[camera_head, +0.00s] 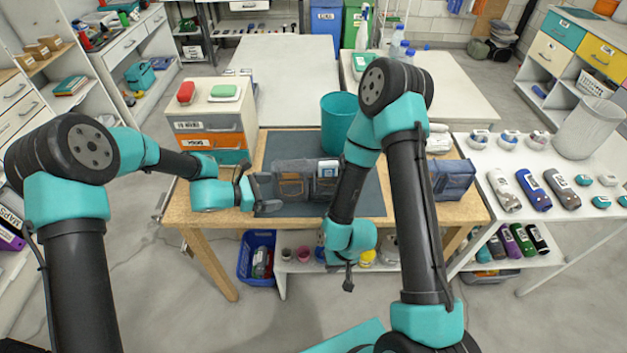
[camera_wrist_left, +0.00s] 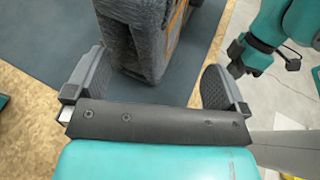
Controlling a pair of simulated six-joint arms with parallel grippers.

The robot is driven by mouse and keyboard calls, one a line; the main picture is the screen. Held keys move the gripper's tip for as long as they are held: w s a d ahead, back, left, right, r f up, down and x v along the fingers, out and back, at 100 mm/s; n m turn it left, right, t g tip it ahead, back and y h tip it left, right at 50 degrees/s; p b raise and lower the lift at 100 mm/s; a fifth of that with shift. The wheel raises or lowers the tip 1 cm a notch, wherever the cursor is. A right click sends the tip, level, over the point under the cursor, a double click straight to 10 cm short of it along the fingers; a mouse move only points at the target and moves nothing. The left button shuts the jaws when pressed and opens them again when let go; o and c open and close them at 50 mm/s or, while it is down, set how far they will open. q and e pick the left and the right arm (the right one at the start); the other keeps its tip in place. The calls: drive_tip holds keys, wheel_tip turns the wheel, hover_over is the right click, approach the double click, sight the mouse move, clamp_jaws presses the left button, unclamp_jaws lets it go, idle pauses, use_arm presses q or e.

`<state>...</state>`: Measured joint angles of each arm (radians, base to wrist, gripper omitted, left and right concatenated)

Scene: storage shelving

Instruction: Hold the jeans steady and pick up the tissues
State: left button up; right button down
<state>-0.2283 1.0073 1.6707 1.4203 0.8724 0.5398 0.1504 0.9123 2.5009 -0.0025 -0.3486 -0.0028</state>
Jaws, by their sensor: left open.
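The dark grey jeans (camera_head: 294,182), with orange stitching, stand on the dark mat in the head view. In the left wrist view, the end of the jeans (camera_wrist_left: 148,45) shows between the spread fingers. A small white and blue pack, apparently the tissues (camera_head: 328,169), shows at the right part of the jeans, partly tucked in. My left gripper (camera_head: 262,190) is open at the left end of the jeans; contact is unclear. My right gripper (camera_head: 349,280) hangs in front of the table edge, below the tabletop, apart from the jeans. Its jaw opening is unclear.
A teal bin (camera_head: 338,118) stands behind the jeans, and a small drawer unit (camera_head: 212,120) is at the back left. The dark mat (camera_head: 285,146) has bare room behind the jeans.

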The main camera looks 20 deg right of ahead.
sight(305, 189)
use_arm(q)
drive_tip(key=shift+s+d+f+n, duration=0.1)
drive_tip(key=shift+s+d+n, duration=0.25)
drive_tip(key=shift+d, duration=0.35)
use_arm(e)
drive_tip(key=shift+d, duration=0.1)
use_arm(q)
drive_tip(key=shift+x, duration=5.05)
drive_tip(key=shift+s, duration=0.15)
drive_tip(key=shift+c, duration=0.2)
drive_tip(key=c, duration=1.6)
use_arm(e)
drive_tip(key=shift+c, duration=1.2)
unclamp_jaws()
drive_tip(key=shift+r, duration=0.1)
